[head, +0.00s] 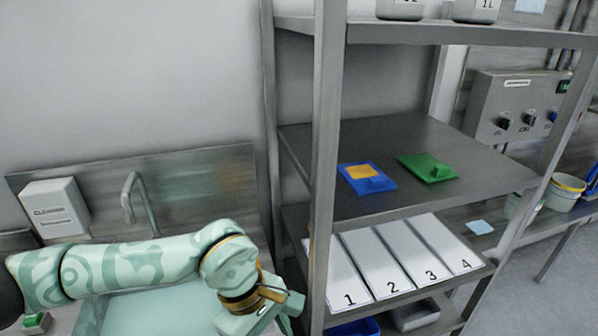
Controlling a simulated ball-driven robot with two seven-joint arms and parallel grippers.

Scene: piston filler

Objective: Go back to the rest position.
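My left arm comes in from the left, over the sink. My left gripper (272,316) is at the bottom of the view, in front of the shelf rack's left post. Its fingertips are cut off or hidden, so I cannot tell if it is open or shut. My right gripper is not in view.
A metal shelf rack (430,203) stands at the right; its post is close to my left gripper. A blue item (377,184) with a yellow patch and a green item (428,168) lie on its middle shelf. Numbered white panels (408,262) lie below. A sink faucet (128,190) stands behind my arm.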

